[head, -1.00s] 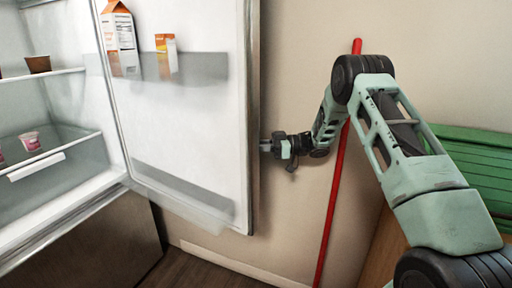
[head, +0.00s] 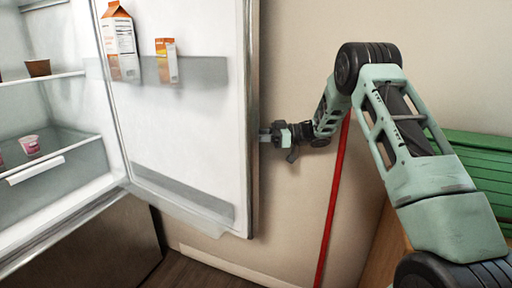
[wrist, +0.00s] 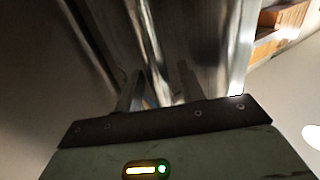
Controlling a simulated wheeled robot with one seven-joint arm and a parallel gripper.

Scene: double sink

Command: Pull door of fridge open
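The fridge door (head: 180,130) stands wide open in the head view, its white inner side facing me. It also shows as a shiny metal surface in the wrist view (wrist: 200,45). My gripper (head: 266,136) is at the door's free right edge, partly hidden behind it. In the wrist view the two fingers (wrist: 161,85) stand apart, pointing at the metal surface. I see no clear grip on a handle; the handle cannot be made out for sure. The fridge body (head: 88,205) is at the left, with its shelves exposed.
Two cartons (head: 120,42) (head: 166,60) stand in the door's upper bin. Cups (head: 38,67) (head: 30,144) sit inside the fridge. A wall is close behind the door and my gripper. A red pole (head: 331,205) and a green slatted object (head: 475,165) are at the right.

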